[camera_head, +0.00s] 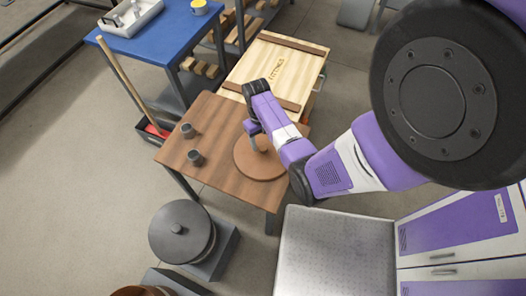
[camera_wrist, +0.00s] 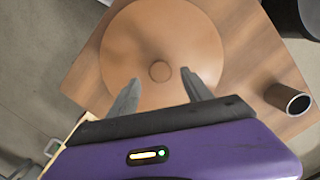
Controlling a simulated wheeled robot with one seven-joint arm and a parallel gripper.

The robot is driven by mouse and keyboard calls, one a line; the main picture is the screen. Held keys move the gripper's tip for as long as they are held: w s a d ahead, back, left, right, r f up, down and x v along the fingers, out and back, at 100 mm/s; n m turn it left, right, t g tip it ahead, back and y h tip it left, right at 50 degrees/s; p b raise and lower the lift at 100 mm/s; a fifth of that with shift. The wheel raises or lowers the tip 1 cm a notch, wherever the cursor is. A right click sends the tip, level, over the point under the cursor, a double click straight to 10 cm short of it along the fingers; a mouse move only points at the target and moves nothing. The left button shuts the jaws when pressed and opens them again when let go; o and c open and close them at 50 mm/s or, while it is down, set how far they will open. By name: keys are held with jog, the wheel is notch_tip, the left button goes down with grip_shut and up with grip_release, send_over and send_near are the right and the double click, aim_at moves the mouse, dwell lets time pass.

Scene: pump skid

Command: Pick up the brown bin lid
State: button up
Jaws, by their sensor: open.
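The brown bin lid (camera_head: 258,163) is a round disc lying flat on a wooden table (camera_head: 222,128), near its right side. In the wrist view the lid (camera_wrist: 160,35) fills the upper middle, with a small round knob (camera_wrist: 160,71) at its centre. My gripper (camera_wrist: 161,84) is open and empty. Its two fingers point at the lid, one on each side of the knob in the picture. I cannot tell how far above the knob the fingertips are. In the head view my gripper (camera_head: 254,133) is over the lid's upper edge, and my wrist hides part of the lid.
Two dark cups (camera_head: 187,130) (camera_head: 196,158) stand on the table left of the lid. A wooden crate (camera_head: 275,68) stands behind the table. A blue table (camera_head: 165,30) is at the back left. A grey lidded drum (camera_head: 182,231) stands in front. Open floor lies at left.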

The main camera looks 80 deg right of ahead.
aim_at(263, 147)
jog(key=shift+s+a+f, duration=0.15)
jog(key=shift+a+f, duration=0.05)
jog(key=shift+f, duration=0.9)
jog(key=shift+s+a+f, duration=0.1)
jog(key=shift+a+f, duration=0.05)
jog(key=shift+f, duration=0.9)
grip_shut()
